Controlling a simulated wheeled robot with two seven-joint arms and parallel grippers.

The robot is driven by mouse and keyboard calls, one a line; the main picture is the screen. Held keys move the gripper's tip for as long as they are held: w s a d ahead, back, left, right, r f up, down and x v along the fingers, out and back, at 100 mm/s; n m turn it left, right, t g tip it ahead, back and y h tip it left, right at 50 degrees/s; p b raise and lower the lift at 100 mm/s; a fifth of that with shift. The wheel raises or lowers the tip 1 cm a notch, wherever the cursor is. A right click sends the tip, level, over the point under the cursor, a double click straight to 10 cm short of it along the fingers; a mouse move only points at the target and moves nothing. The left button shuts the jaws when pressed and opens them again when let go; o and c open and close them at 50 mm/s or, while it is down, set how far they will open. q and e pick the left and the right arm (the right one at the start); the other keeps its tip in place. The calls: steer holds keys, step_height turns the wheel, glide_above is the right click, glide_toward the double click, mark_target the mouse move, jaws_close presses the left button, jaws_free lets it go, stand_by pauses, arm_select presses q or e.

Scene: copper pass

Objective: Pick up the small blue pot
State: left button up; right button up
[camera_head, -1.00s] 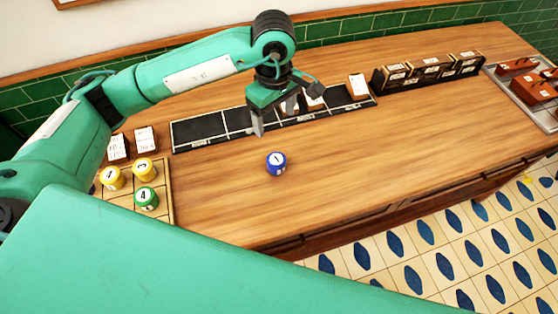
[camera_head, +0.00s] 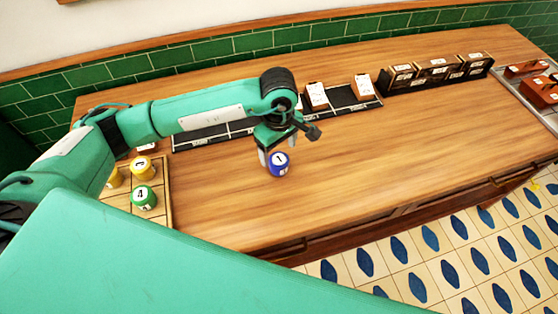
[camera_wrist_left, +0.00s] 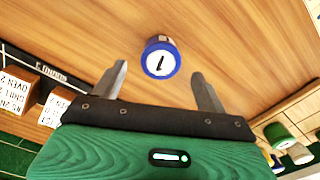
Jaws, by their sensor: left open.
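The small blue pot (camera_head: 279,164) stands upright on the wooden counter, with a white top marked 1. My left gripper (camera_head: 272,158) is right at the pot in the head view, its fingers pointing down. The left wrist view shows the pot (camera_wrist_left: 160,58) just beyond and between the two open fingertips of my left gripper (camera_wrist_left: 158,70), with nothing held. Contact with the pot cannot be told. My right gripper is in neither view.
A wooden tray (camera_head: 167,205) at the left holds yellow pots (camera_head: 143,166) and a green pot (camera_head: 144,197). A black rack (camera_head: 205,139) with cards (camera_head: 316,96) lies behind my gripper. Dark boxes (camera_head: 437,70) stand at back right. The counter right of the pot is clear.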

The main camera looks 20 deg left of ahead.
mark_target(279, 158)
arm_select(q)
step_height(279, 158, down, 5)
steer(key=p, duration=0.2)
steer(key=shift+f+p, duration=0.1)
steer(key=shift+p, duration=0.25)
steer(key=shift+f, duration=0.2)
steer(key=c, duration=1.1)
steer(key=shift+r, duration=0.1)
steer(key=shift+c, duration=0.2)
